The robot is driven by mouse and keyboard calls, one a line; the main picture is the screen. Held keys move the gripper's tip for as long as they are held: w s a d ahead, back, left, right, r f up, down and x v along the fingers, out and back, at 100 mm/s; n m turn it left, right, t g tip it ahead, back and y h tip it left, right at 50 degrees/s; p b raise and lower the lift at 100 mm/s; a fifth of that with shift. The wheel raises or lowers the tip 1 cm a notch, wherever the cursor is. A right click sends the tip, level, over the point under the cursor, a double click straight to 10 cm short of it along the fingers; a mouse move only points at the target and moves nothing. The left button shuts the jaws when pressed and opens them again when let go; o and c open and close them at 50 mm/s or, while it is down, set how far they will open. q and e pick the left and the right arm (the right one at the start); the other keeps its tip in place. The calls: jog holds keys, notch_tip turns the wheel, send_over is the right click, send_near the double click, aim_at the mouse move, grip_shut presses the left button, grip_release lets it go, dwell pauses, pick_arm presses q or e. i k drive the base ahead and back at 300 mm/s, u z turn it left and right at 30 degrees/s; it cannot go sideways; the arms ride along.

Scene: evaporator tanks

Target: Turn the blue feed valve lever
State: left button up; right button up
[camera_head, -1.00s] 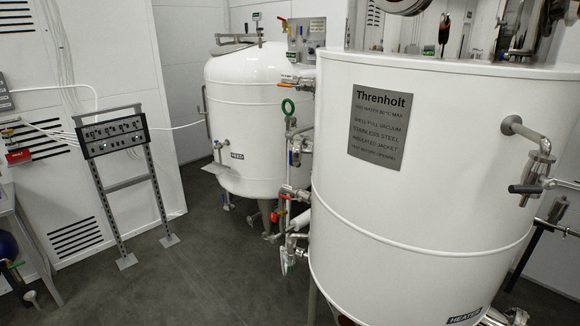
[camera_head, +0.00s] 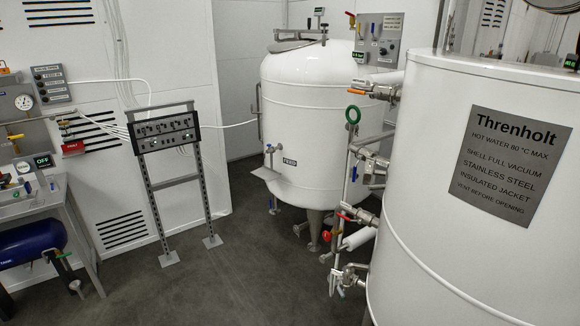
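A white tank (camera_head: 309,110) with a small FEED label (camera_head: 291,162) stands in the back middle. Another small blue part (camera_head: 354,173) shows on the pipework right of this tank. Which of these is the feed valve lever, and how far it is turned, is too small to tell. Neither of my grippers is in view.
A large white Threnholt tank (camera_head: 440,200) fills the right side. A control stand (camera_head: 164,131) and a bench with a blue cylinder (camera_head: 32,242) are at left. The middle floor (camera_head: 245,275) is clear.

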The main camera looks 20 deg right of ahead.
aim_at(359, 157)
jog(key=u, duration=0.25)
jog(key=i, duration=1)
jog(key=z, duration=0.55)
jog(key=i, duration=0.95)
jog(key=z, duration=0.65)
